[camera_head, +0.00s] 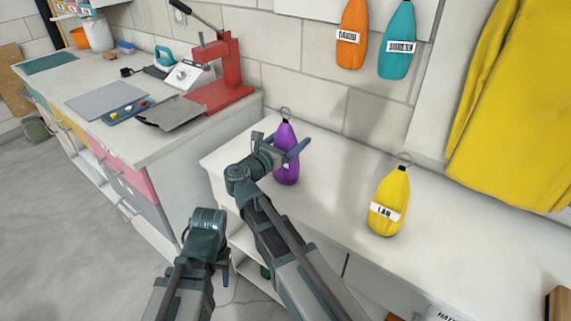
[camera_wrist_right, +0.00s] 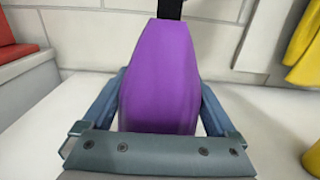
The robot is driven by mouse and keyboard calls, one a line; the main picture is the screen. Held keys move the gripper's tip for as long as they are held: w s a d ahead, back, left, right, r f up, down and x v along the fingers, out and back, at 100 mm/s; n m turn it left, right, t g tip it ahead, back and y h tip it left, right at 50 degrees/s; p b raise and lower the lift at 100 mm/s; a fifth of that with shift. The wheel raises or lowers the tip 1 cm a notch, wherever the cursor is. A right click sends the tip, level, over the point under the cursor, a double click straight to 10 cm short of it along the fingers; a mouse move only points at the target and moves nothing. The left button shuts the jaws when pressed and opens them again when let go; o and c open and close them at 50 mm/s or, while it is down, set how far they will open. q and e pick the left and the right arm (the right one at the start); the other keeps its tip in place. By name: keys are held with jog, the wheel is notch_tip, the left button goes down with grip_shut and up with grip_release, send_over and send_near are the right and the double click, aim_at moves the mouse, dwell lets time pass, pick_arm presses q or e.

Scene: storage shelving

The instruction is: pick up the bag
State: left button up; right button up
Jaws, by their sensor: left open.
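A purple bag (camera_head: 286,160) with a ring on top stands upright on the white bench. My right gripper (camera_head: 288,150) reaches it with its fingers on either side. In the right wrist view the purple bag (camera_wrist_right: 160,80) fills the space between the fingers, which are spread wide; the bag hides part of their tips, and whether they touch it is unclear. My left gripper (camera_head: 207,238) is low at the left, away from the bag, its fingers mostly hidden. A yellow bag (camera_head: 388,202) labelled LAB stands to the right on the bench.
Orange (camera_head: 352,35) and teal (camera_head: 397,40) bags hang on the wall. A yellow cloth (camera_head: 515,100) hangs at right. A red press (camera_head: 222,75) and tools stand on the left counter (camera_head: 75,85). The bench between the purple and yellow bags is clear.

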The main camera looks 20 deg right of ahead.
grip_shut()
pick_arm(q)
jog(key=shift+r, duration=0.2)
pick_arm(e)
jog(key=shift+r, duration=0.15)
